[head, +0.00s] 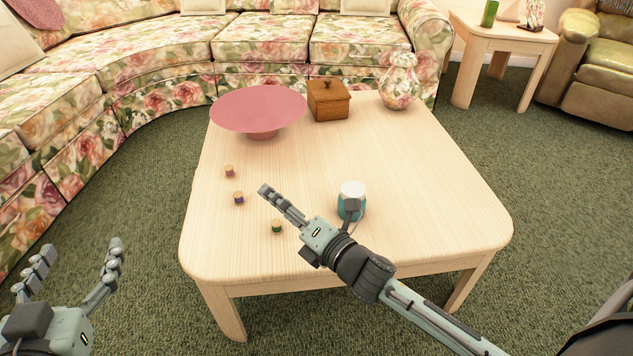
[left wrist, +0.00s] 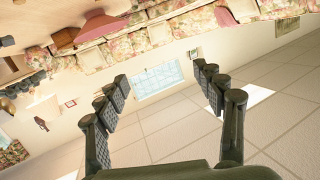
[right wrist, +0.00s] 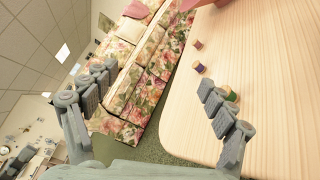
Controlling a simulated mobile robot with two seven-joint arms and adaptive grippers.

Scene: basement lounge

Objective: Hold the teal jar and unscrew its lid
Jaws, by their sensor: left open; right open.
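My right gripper (head: 308,196) is open above the front of the table, left of the jar. Part of it covers some of the jar's front; I cannot tell whether they touch. In the right wrist view the open right fingers (right wrist: 158,75) have nothing between them, and the jar is out of view. My left gripper (head: 80,248) is open and empty, left of the table. It also shows open in the left wrist view (left wrist: 160,73).
Three small spools, pink (head: 229,171), purple (head: 239,198) and green (head: 276,227), stand on the table's left part. A wide pink bowl (head: 258,108), a wooden box (head: 328,101) and a floral vase (head: 398,85) stand at the back. The table's right part is clear.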

